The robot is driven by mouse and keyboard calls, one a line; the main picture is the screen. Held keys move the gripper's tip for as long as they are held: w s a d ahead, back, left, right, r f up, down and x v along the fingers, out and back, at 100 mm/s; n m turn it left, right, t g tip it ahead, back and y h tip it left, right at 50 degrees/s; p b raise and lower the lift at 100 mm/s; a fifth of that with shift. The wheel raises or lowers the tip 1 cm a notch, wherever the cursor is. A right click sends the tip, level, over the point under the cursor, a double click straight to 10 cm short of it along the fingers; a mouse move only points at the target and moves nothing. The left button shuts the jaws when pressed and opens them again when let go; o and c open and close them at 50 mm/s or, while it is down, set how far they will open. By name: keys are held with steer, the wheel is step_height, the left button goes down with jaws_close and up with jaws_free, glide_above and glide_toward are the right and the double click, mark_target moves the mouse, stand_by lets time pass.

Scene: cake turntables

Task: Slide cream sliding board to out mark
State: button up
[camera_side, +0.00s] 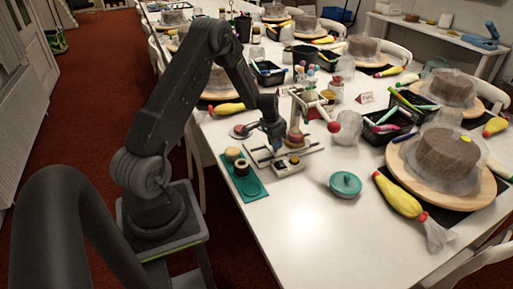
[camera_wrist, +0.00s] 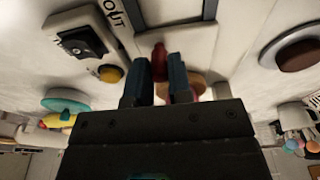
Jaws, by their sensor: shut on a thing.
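My gripper (camera_side: 276,142) is low over the near left part of the white table, at a cream sliding board (camera_side: 262,154) on a light frame. In the wrist view the two dark blue fingers (camera_wrist: 159,78) are shut on a red upright knob (camera_wrist: 159,60). The knob's foot and its join with the board are hidden by the fingers. The word OUT, the out mark (camera_wrist: 113,17), shows beside a pale block with a dark top and a yellow button (camera_wrist: 111,74). How far the board's edge is from the mark cannot be told.
A teal tray (camera_side: 249,188) with small round items stands left of the frame. A teal lidded pot (camera_side: 345,184) is to the right. A clear round container (camera_side: 348,128) and a black basket (camera_side: 386,128) stand behind.

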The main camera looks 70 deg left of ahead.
steer(key=shift+s, duration=3.75)
steer(key=o, duration=0.8)
steer(key=shift+c, duration=0.2)
step_height(320, 180, up, 7)
